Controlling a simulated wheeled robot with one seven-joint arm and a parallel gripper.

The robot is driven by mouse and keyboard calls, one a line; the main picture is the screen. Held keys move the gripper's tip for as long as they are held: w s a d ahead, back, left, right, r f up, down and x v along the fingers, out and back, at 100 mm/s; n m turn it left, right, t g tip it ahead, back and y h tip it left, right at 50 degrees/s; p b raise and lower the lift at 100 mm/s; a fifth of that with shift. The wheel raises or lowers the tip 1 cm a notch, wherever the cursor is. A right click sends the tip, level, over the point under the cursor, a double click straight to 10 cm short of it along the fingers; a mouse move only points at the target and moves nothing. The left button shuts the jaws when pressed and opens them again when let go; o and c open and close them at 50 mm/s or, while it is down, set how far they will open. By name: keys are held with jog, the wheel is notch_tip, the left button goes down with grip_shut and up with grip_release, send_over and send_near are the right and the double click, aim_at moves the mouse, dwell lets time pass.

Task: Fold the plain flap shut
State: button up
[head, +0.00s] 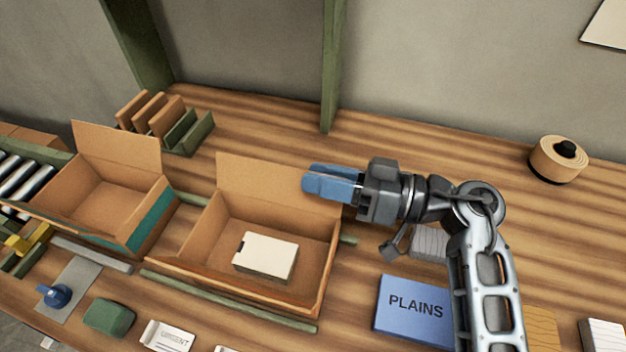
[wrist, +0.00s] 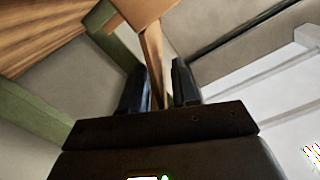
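The plain cardboard box (head: 190,268) stands open on the bench, with a pale white block (head: 266,256) inside. Its flap (head: 255,185) stands up along the back edge, tilted slightly backward. My gripper (head: 310,178) is at the flap's upper right corner, its blue fingers pointing left and overlapping the flap in the picture. In the wrist view, the dark fingers (wrist: 160,85) are apart, with a tan cardboard strip (wrist: 154,60) showing in the gap. I cannot tell whether either finger touches the flap.
A second open box (head: 152,220) with a teal stripe stands to the left, flap up. A tape roll (head: 558,160) sits at the back right. The bench behind my gripper is mostly clear.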

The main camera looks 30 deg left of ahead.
jog(key=shift+x, duration=0.9)
jog(key=shift+c, duration=0.2)
grip_shut()
